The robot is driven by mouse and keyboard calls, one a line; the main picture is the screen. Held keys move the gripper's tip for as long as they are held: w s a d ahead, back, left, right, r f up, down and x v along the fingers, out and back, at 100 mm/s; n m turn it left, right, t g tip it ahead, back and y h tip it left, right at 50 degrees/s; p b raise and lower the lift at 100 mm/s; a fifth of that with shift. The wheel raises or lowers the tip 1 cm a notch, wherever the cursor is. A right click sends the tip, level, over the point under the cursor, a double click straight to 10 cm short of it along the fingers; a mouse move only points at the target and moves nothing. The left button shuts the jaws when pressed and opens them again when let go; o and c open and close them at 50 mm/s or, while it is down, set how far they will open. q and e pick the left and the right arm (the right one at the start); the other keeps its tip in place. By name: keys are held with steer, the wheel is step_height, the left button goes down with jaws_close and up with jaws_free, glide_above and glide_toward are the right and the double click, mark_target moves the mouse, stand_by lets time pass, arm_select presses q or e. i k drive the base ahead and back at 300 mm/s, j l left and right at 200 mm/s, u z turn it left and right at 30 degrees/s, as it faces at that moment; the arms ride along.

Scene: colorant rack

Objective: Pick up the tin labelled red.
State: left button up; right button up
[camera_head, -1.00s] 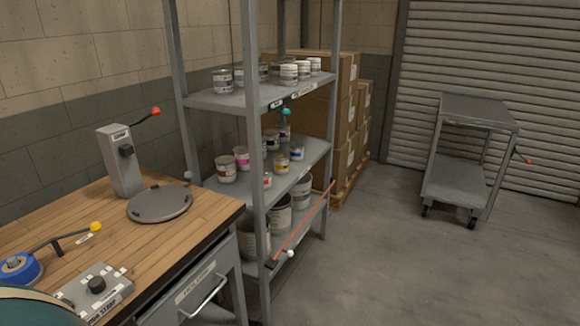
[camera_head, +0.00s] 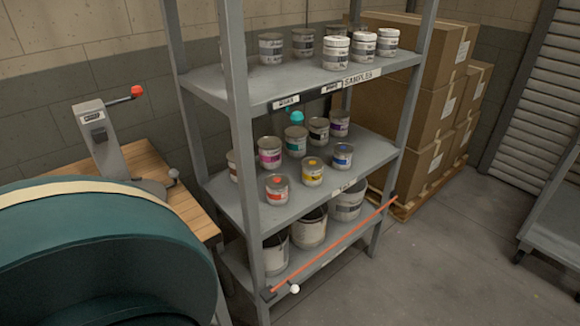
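A small tin with a red-orange band and a red-orange spot on its lid (camera_head: 277,190) stands upright at the front left of the middle shelf (camera_head: 290,212). Its label wording is too small to read. Beside it to the right stand a yellow-marked tin (camera_head: 313,172) and a blue-marked tin (camera_head: 342,156). Behind are a magenta-banded tin (camera_head: 270,153), a teal one (camera_head: 296,141), a black one (camera_head: 318,131) and a purple one (camera_head: 340,123). Another tin, partly hidden by the front left post, stands left of the magenta one. Neither of my grippers is in view.
The front left shelf post (camera_head: 240,150) stands near the red-orange tin. A red bar (camera_head: 340,243) crosses the bottom shelf's front. A large teal rounded shape (camera_head: 100,250) covers the lower left. Boxes (camera_head: 430,70) stand right; floor (camera_head: 420,270) is clear in front.

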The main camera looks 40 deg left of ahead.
mark_target(277, 184)
steer(key=i+u, duration=0.4)
steer(key=i+l+u, duration=0.2)
steer(key=u, duration=0.25)
steer(key=i+l+u, duration=0.25)
steer(key=u, duration=0.15)
